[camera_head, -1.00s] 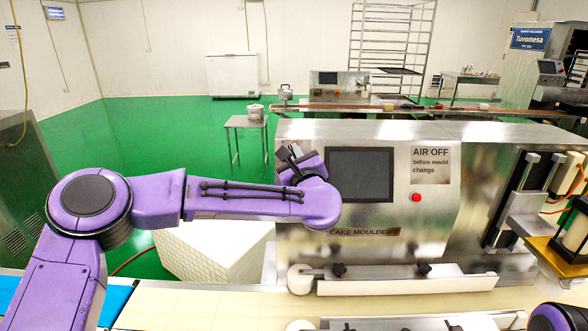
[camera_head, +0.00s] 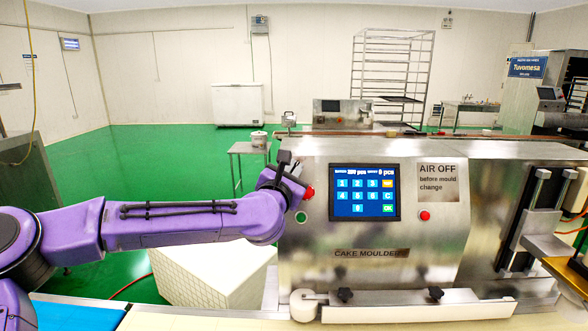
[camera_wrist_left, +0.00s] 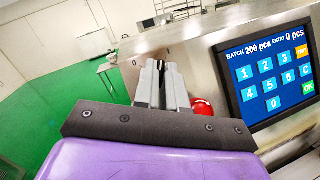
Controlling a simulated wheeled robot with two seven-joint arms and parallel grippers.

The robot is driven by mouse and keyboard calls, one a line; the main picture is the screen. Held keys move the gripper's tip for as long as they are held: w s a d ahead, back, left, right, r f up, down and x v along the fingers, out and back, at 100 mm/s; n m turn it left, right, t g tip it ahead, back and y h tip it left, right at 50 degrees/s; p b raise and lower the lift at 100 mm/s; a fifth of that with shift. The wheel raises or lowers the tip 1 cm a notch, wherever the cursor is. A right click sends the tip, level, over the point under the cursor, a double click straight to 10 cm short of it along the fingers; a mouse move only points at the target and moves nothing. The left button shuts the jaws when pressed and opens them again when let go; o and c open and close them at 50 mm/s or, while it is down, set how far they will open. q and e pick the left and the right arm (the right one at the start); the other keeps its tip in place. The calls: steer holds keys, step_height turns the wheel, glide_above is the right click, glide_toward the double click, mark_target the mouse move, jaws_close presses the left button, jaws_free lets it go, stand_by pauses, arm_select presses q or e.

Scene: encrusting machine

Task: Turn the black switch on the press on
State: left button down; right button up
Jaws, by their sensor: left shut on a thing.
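The press is the steel machine (camera_head: 440,215) labelled CAKE MOULDER. Its touchscreen (camera_head: 364,192) is lit with a blue keypad and also shows in the left wrist view (camera_wrist_left: 268,75). My left gripper (camera_head: 294,170) is at the upper left of the press's front, left of the screen. In the left wrist view its grey fingers (camera_wrist_left: 162,84) are closed together against the press. My right gripper is out of view.
A red button (camera_head: 309,192) and a green button (camera_head: 301,217) sit beside my left gripper. Another red button (camera_head: 425,216) is right of the screen. A white block (camera_head: 208,275) stands left of the press.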

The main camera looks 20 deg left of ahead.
arm_select(q)
steer(key=m+g+h+p, duration=0.1)
steer(key=m+h+p, duration=0.1)
steer(key=m, duration=0.2)
steer(key=shift+a, duration=0.15)
steer(key=shift+m+h, duration=0.3)
steer(key=shift+f, duration=0.1)
steer(key=c, duration=1.4)
jaws_free()
steer(key=shift+o, duration=1)
steer(key=shift+w, duration=0.15)
steer(key=s+a+b, duration=0.1)
steer(key=s+b, duration=0.1)
steer(key=s, duration=0.8)
steer(key=shift+s+a, duration=0.25)
steer(key=shift+a, duration=0.05)
